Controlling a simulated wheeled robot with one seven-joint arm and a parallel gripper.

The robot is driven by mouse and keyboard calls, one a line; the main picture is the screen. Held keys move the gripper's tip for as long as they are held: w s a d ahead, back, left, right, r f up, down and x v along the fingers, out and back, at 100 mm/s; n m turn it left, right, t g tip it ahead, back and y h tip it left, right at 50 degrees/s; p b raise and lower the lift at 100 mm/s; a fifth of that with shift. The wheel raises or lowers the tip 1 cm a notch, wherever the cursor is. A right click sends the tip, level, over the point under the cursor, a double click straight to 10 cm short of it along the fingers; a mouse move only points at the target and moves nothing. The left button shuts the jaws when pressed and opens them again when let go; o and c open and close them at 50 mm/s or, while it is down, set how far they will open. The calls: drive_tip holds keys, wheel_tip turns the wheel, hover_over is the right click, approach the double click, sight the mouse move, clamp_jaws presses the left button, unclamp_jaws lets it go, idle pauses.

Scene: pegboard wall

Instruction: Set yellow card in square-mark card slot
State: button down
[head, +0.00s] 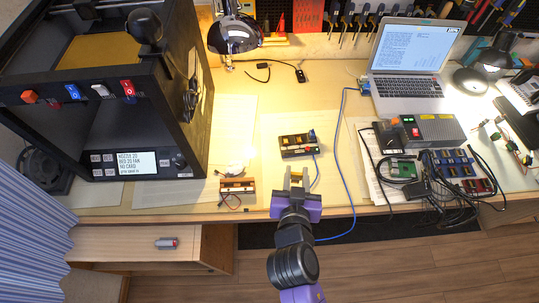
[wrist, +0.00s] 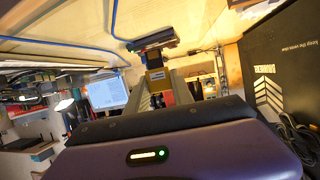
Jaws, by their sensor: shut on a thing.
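My gripper (head: 296,176) is shut on the small yellow card (head: 295,178) near the front edge of the workbench. In the wrist view, the yellow card (wrist: 157,76) shows between the two fingers. A dark block with card slots (head: 298,146) lies on the bench just beyond my gripper, apart from the card. A small blue piece (head: 311,136) stands up at its right end. The block (wrist: 152,41) also shows beyond the fingertips in the wrist view. The marks on the slots are too small to tell.
A large black machine (head: 185,120) stands at the left, with an orange-brown box (head: 238,186) near its corner. A blue cable (head: 338,150) runs right of the block. A grey power box (head: 430,129), tangled dark cables and a laptop (head: 405,65) occupy the right.

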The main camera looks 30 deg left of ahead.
wheel_tip(320, 180, up, 5)
drive_tip(key=n+g+y, duration=0.1)
drive_tip(key=n+y, duration=0.1)
hover_over(244, 181)
drive_tip(key=f+b, duration=0.2)
drive_tip(key=f, duration=0.1)
drive_tip(key=f+b, duration=0.2)
drive_tip(key=f, duration=0.1)
drive_tip(key=d+f+b, duration=0.1)
drive_tip(key=f+b, duration=0.2)
drive_tip(key=f, duration=0.1)
drive_tip(key=shift+s, duration=0.3)
drive_tip(key=shift+s, duration=0.15)
drive_tip(key=c, duration=1)
unclamp_jaws()
